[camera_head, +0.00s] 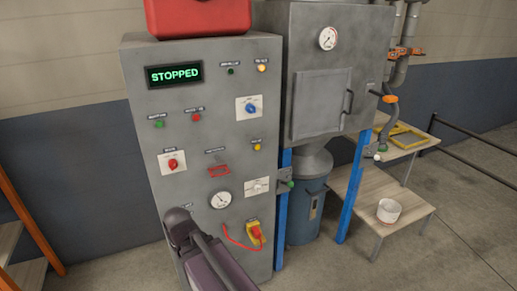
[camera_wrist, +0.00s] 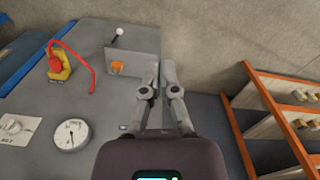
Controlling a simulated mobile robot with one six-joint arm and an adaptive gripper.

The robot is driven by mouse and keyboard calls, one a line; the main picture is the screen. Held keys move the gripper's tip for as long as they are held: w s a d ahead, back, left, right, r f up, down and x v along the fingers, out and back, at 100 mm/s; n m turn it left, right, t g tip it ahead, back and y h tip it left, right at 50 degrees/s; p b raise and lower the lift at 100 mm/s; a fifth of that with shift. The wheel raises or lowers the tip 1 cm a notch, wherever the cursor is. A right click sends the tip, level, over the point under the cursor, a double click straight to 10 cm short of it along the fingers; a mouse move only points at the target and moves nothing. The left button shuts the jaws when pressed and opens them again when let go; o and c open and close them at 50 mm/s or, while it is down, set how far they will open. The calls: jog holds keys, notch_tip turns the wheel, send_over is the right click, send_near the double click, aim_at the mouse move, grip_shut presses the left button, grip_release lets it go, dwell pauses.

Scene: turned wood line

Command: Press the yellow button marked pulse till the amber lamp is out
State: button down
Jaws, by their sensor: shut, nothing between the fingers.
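The yellow button (camera_head: 257,147) sits on the right side of the grey cabinet's front, under a small label too blurred to read. A small amber lamp (camera_head: 262,68) is at the top right of the same front and looks lit. A dark green lamp (camera_head: 231,71) is beside it. My gripper (camera_wrist: 161,64) shows in the wrist view, its fingers together and empty, near a cabinet edge. In the head view my arm covers the lower left of the front, and the fingertips cannot be made out there. The yellow button and amber lamp are outside the wrist view.
The display (camera_head: 175,74) reads STOPPED. The front carries a gauge (camera_head: 220,200), a blue knob (camera_head: 250,107), and a red switch on a yellow plate (camera_head: 254,233) with a red cord. In the wrist view a grey box (camera_wrist: 133,57) with a white-ball lever is close to my fingers.

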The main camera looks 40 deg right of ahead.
aim_at(257, 147)
jog(key=w+d+r+m+t+y+p, duration=0.1)
jog(key=w+d+r+m+t+y, duration=0.2)
jog(key=w+d, duration=0.45)
jog(key=w+d+r+m+t+y+p, duration=0.1)
jog(key=w+d+r+m+t+y, duration=0.25)
jog(key=d, duration=0.65)
jog(key=d+r+m+t+p, duration=0.1)
jog(key=d+r+m, duration=0.3)
jog(key=d, duration=0.8)
jog(key=d+r+m+t+p, duration=0.1)
jog(key=d+r+m+t, duration=0.3)
jog(key=d, duration=0.8)
jog(key=shift+w+d+r+m, duration=0.15)
jog(key=shift+d+m, duration=0.2)
jog(key=shift+m, duration=0.6)
jog(key=shift+w+h, duration=0.1)
jog(key=shift+h, duration=0.15)
jog(key=shift+w+d, duration=0.35)
jog(key=shift+w, duration=1.05)
jog(key=shift+w+d, duration=0.3)
jog(key=shift+w, duration=1.1)
jog(key=shift+w+d, duration=0.35)
jog(key=shift+w, duration=1.05)
